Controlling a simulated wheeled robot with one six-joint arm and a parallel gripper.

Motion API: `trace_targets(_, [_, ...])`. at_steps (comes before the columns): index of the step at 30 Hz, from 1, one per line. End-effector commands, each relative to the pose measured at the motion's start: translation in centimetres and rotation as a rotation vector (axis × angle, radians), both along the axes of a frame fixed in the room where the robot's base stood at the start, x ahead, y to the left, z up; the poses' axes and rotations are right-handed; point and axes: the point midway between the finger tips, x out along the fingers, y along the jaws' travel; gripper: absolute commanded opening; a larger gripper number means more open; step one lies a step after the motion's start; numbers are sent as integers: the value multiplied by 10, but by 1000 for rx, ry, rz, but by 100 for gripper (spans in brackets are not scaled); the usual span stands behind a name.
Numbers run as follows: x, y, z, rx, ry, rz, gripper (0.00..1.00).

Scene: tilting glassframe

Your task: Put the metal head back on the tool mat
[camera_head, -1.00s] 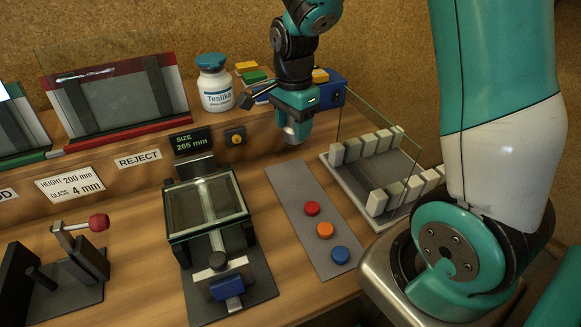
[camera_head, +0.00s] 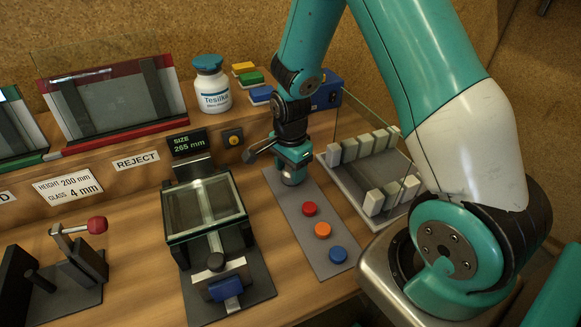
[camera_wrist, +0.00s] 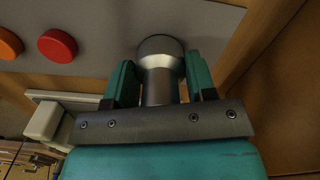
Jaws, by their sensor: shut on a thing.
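The metal head (camera_wrist: 161,72), a shiny grey cylinder with a rounded end, is between the two teal fingers of my gripper (camera_wrist: 160,85) in the wrist view. The gripper is shut on it. In the head view my gripper (camera_head: 292,165) points down over the far end of the grey tool mat (camera_head: 295,208), and the metal head (camera_head: 292,178) shows below it. I cannot tell whether the head touches the mat. The mat also shows in the wrist view (camera_wrist: 100,18).
Red (camera_head: 309,209), orange (camera_head: 322,230) and blue (camera_head: 338,254) discs lie along the mat's nearer part. A rack with pale blocks and a glass pane (camera_head: 375,165) stands right of the mat. A clamp fixture with glass (camera_head: 205,210) stands to the left. A white bottle (camera_head: 212,90) is behind.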

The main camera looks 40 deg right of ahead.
Motion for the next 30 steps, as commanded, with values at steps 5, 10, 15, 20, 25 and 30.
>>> trace_targets(5, [0,0,-3,0,0,0,60])
trace_targets(10, [0,0,-3,0,0,0,77])
trace_targets(15, [0,0,-2,0,0,0,77])
trace_targets(20, [1,0,10,-1,-4,0,77])
trace_targets(25, [2,0,44,0,-8,0,77])
trace_targets(30, [1,0,82,0,-7,0,77])
